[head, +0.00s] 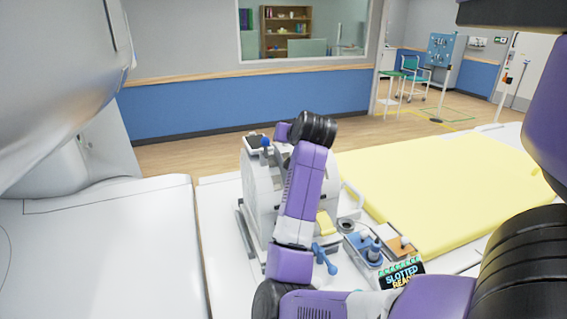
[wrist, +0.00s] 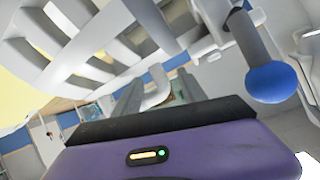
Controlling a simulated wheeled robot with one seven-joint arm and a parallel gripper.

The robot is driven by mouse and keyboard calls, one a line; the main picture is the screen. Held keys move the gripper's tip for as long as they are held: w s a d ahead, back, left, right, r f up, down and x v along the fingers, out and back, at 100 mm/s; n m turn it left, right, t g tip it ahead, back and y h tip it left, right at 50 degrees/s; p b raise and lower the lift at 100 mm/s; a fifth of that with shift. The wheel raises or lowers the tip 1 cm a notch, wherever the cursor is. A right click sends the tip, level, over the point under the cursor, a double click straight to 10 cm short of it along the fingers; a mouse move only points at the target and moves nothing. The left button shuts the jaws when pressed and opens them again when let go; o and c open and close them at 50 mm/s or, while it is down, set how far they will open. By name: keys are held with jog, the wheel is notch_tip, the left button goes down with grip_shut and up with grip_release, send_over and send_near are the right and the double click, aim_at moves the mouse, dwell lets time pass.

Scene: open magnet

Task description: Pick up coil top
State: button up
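The coil top appears to be the upper part of the white slotted shell (head: 258,190) on the table, partly hidden behind my arm. In the wrist view a white slotted piece (wrist: 90,45) fills the upper left, close to the camera. A blue ball-ended knob (wrist: 272,82) is at its right; a blue knob also shows at the top of the shell in the head view (head: 266,143). My gripper (wrist: 157,82) has its grey fingers apart, with a curved pale bar between them. Contact cannot be made out. In the head view its fingers are hidden.
A blue-knobbed device (head: 366,248) and a "SLOTTED READY" sign (head: 404,276) stand right of the shell. A yellow pad (head: 445,185) lies behind them. A large white machine (head: 60,95) stands at left. A blue lever (head: 324,257) is beside my arm.

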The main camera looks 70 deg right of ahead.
grip_shut()
dwell(0.8)
dwell(0.4)
jog(key=shift+r, duration=0.25)
